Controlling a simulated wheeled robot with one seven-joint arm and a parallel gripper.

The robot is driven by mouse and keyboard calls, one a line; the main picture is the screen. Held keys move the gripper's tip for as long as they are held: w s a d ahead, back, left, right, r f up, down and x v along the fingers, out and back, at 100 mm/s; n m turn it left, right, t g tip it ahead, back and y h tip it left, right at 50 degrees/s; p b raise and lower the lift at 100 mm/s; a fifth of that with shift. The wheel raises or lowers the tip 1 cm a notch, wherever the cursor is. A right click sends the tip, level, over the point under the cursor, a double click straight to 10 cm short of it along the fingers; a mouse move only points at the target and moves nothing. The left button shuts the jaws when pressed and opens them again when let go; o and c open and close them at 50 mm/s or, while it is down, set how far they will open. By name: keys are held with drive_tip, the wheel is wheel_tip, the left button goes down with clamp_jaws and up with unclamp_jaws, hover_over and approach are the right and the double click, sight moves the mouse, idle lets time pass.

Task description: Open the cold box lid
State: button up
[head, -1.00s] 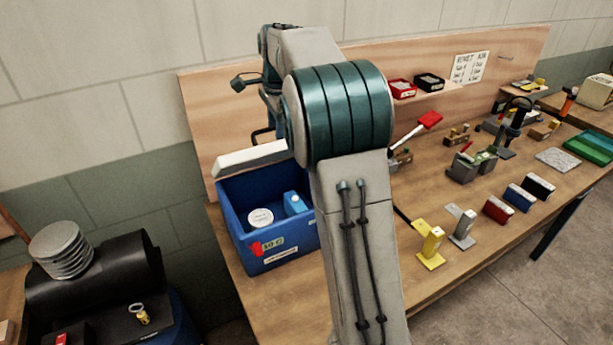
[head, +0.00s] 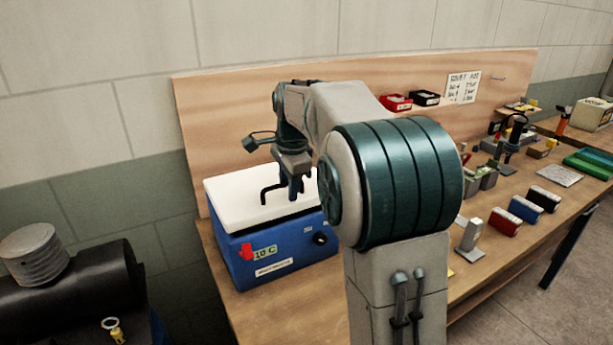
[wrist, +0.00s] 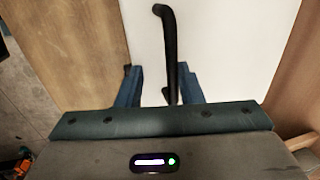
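The cold box (head: 285,258) is blue and stands on the near left end of the workbench. Its white lid (head: 232,205) lies flat over the top, so the inside is hidden. A black bar handle (head: 267,192) stands on the lid. My gripper (head: 294,192) points down just above the lid at the handle. In the wrist view the fingers of my gripper (wrist: 160,88) are apart, with the black handle (wrist: 170,50) running between them over the white lid (wrist: 225,45). The handle is nearer the right finger; I cannot tell whether they touch.
A wooden back panel (head: 220,120) rises behind the box. Right of my arm the bench (head: 500,255) holds red, blue and black blocks (head: 523,209) and tools. A dark cylinder (head: 85,280) and a coiled silver duct (head: 35,255) are at left.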

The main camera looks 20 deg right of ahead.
wheel_tip(320, 180, up, 14)
drive_tip(key=s+f, duration=0.1)
drive_tip(key=s, duration=0.1)
drive_tip(key=s+f+n, duration=0.3)
drive_tip(key=s, duration=0.2)
drive_tip(key=shift+s+d+f+n, duration=0.15)
drive_tip(key=shift+s+n, duration=0.15)
drive_tip(key=shift+s, duration=0.05)
drive_tip(key=shift+c, duration=0.2)
